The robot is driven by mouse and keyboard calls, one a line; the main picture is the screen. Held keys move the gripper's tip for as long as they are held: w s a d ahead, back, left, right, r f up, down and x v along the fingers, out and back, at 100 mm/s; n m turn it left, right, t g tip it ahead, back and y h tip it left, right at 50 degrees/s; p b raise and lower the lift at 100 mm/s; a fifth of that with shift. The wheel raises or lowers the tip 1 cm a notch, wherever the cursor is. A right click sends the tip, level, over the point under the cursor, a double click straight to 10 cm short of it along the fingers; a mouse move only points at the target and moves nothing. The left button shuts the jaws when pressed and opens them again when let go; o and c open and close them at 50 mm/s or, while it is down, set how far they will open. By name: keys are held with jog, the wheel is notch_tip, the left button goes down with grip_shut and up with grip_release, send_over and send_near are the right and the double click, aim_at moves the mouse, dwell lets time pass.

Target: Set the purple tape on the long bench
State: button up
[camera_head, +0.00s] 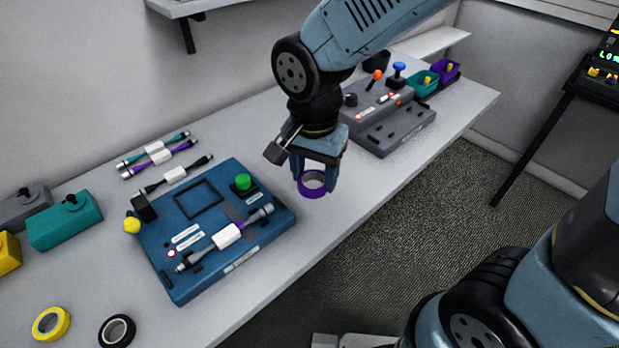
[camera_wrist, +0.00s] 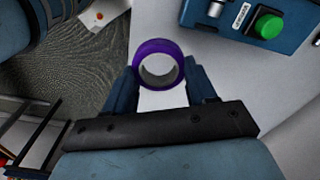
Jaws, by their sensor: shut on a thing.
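The purple tape (camera_head: 312,189) is a ring with a purple outside and a pale inner core. My gripper (camera_head: 314,182) is shut on it, with a finger on either side. In the wrist view the purple tape (camera_wrist: 158,64) sits between the two fingertips of my gripper (camera_wrist: 160,80). The long bench (camera_head: 370,195) is a light grey top running from the lower left to the upper right. The tape shows over the bench near its front edge, right of the blue fixture. I cannot tell whether it touches the bench top.
A blue fixture (camera_head: 165,262) with a green button and a cable stands left of my gripper. A grey fixture (camera_head: 400,136) stands behind on the right. Yellow tape (camera_head: 38,332) and black tape (camera_head: 105,336) lie at the lower left. Several cables lie behind the blue fixture. Bare bench lies right of the tape.

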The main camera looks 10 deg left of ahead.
jog(key=w+f, duration=0.3)
jog(key=w, duration=0.1)
jog(key=w+a+f, duration=0.1)
jog(key=w+f, duration=0.2)
jog(key=w, duration=0.2)
jog(key=w+a+f, duration=0.1)
jog(key=w+f, duration=0.2)
jog(key=w, duration=0.1)
jog(key=shift+w+f, duration=0.4)
jog(key=shift+f, duration=1.6)
jog(key=o, duration=1.1)
